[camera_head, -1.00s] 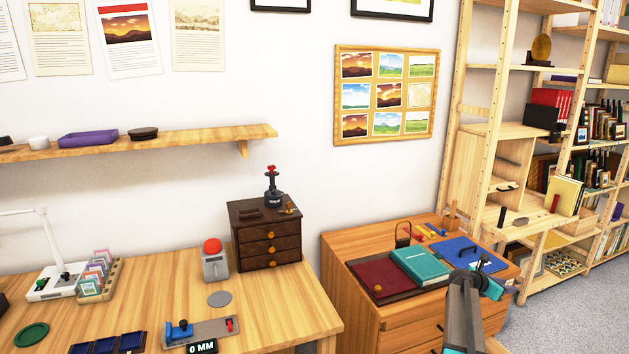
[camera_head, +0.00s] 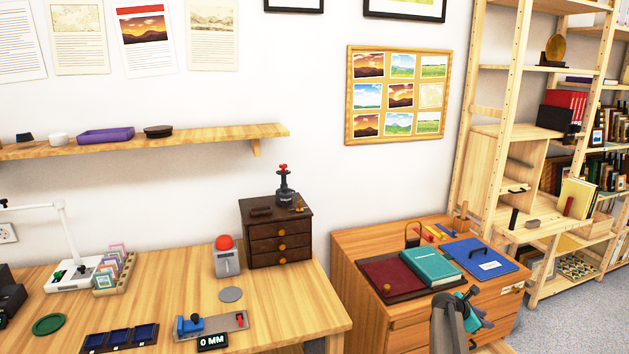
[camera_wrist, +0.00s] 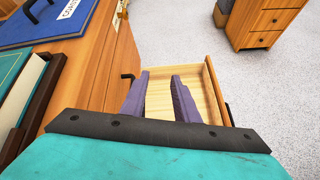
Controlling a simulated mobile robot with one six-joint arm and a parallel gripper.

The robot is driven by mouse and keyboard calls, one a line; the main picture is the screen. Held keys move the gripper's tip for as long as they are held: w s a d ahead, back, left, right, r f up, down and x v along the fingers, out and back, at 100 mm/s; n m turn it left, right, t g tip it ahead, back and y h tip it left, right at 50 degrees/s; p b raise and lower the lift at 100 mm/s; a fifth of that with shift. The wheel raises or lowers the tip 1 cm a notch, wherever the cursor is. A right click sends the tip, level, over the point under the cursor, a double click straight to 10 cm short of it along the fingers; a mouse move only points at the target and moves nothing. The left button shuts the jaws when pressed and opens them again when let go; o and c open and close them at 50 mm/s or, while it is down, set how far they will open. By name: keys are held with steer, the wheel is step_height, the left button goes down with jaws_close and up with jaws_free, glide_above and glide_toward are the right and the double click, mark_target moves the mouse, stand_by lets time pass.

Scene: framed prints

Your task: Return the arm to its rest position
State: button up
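My arm shows at the lower right of the camera_head view, with my teal and dark gripper (camera_head: 480,306) in front of the wooden cabinet (camera_head: 350,285). In the camera_wrist view the two purple-grey fingers of my gripper (camera_wrist: 160,78) stand apart with nothing between them. Beyond them is an open drawer (camera_wrist: 208,100) with a pale, empty-looking inside. The drawer's front edge also shows at the bottom of the camera_head view (camera_head: 497,347).
On the cabinet top lie a teal book (camera_head: 432,266), a dark red tray (camera_head: 393,277) and a blue folder (camera_head: 480,259). A wooden desk (camera_head: 290,318) stands left, a tall shelf (camera_head: 490,100) right. Grey floor (camera_wrist: 205,40) is clear beside the drawer.

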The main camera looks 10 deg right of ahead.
steer(key=s+a+f+m+g+y, duration=0.1)
steer(key=s+a+f+m+y, duration=0.15)
steer(key=a+f, duration=0.65)
steer(key=s+a+f+m+y, duration=0.2)
steer(key=s+a+f+m, duration=0.3)
steer(key=a, duration=0.9)
steer(key=s+a+f+g+y, duration=0.1)
steer(key=s+a+f+y, duration=0.15)
steer(key=a+f, duration=0.7)
steer(key=s+a+f+m+g+y, duration=0.2)
steer(key=s+a+m, duration=0.2)
steer(key=s+a, duration=0.8)
steer(key=s+a+f+m+g+y, duration=0.2)
steer(key=s+a+f+m, duration=0.1)
steer(key=s+a, duration=1)
steer(key=a+m, duration=0.1)
steer(key=a, duration=0.2)
steer(key=shift+a, duration=0.15)
steer(key=shift+m, duration=0.25)
